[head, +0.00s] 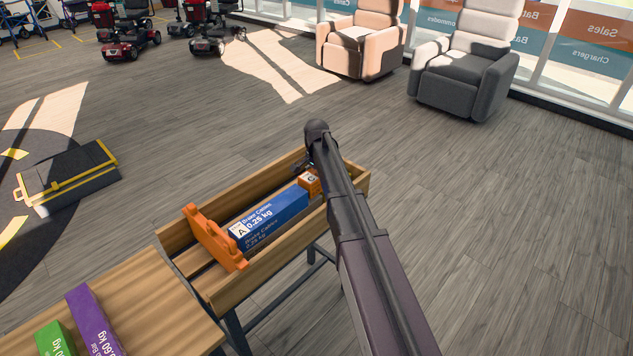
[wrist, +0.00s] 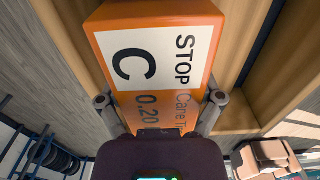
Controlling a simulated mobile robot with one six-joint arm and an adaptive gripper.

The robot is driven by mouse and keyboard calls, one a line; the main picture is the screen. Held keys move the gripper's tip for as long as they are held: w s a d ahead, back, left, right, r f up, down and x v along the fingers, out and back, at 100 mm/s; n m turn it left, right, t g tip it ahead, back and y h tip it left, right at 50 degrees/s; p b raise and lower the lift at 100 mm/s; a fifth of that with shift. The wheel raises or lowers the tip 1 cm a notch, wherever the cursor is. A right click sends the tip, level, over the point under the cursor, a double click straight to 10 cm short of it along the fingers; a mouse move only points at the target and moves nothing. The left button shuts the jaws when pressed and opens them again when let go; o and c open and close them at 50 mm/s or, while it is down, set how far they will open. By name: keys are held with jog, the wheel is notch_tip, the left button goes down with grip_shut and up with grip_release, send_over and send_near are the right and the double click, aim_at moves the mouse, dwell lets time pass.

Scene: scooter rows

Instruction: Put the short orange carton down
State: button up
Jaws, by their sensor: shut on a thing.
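The short orange carton (head: 309,182) is at the right end of a wooden trough (head: 262,278), just beyond the end of a blue carton (head: 270,215). In the wrist view the orange carton (wrist: 150,55) fills the middle, with a white label reading "C" and "STOP". My gripper (wrist: 160,104) is shut on it, one finger on each side. In the head view my arm hides most of the gripper and part of the carton. I cannot tell whether the carton's underside touches the trough floor.
An orange divider (head: 214,238) stands across the trough, left of the blue carton. A wooden table (head: 130,300) with purple (head: 95,320) and green (head: 55,340) cartons is at lower left. A dark case (head: 70,178) lies on the floor. Armchairs and scooters stand farther back.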

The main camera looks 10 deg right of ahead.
jog(key=shift+f+b, duration=0.6)
jog(key=shift+f, duration=0.05)
jog(key=o, duration=1)
jog(key=shift+o, duration=0.2)
jog(key=shift+r, duration=0.2)
notch_tip(320, 180, up, 13)
jog(key=p, duration=1.3)
jog(key=shift+s, duration=0.1)
